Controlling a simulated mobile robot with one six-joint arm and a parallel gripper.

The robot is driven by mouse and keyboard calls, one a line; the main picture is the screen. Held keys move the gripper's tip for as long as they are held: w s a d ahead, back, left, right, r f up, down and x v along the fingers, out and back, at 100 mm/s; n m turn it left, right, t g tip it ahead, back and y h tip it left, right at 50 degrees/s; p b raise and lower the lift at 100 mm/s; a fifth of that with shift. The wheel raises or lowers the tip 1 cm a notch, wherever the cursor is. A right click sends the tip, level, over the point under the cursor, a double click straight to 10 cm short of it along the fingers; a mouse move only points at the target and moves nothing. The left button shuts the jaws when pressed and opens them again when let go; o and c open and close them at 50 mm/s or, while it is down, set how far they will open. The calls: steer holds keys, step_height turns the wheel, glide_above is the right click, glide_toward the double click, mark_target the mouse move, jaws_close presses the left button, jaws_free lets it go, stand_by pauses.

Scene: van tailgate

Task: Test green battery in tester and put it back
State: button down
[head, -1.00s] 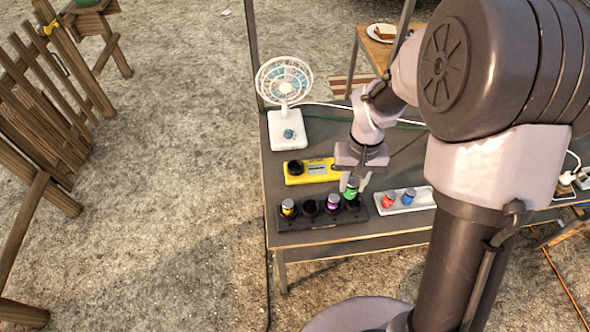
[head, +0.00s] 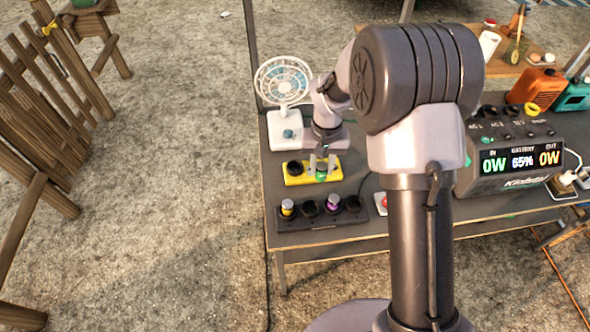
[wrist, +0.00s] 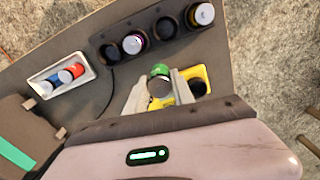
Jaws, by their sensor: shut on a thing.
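My gripper (head: 321,166) is shut on the green battery (wrist: 160,72), which also shows between the fingers in the head view (head: 321,175). The yellow tester (head: 300,179) lies flat on the table, with a black round socket (head: 294,168) at its left end. The battery is over or in front of the tester's right part, beside the socket; its exact height is unclear. In the wrist view the empty socket (wrist: 198,88) is right of the fingers. The black holder (head: 320,221) has a yellow battery (head: 287,207), a purple battery (head: 333,202) and two empty slots, one at the right end (head: 352,204).
A white fan (head: 285,130) stands behind the tester. A power station (head: 510,170) is at the right. My arm hides the table's middle.

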steer(key=w+a+f, duration=0.1)
steer(key=w+a, duration=0.1)
steer(key=w, duration=0.1)
steer(key=w+a+f, duration=0.2)
steer(key=a, duration=0.1)
steer(key=w+a+f, duration=0.1)
steer(key=w+a, duration=0.1)
steer(key=w, duration=0.1)
steer(key=shift+w+a+f, duration=0.3)
steer(key=shift+w, duration=0.05)
steer(key=shift+d, duration=0.1)
stand_by(0.3)
steer(key=shift+f+b, duration=0.8)
steer(key=shift+f, duration=0.8)
steer(key=c, duration=1)
jaws_free()
step_height(320, 180, up, 18)
steer(key=p, duration=0.6)
steer(key=shift+f, duration=0.25)
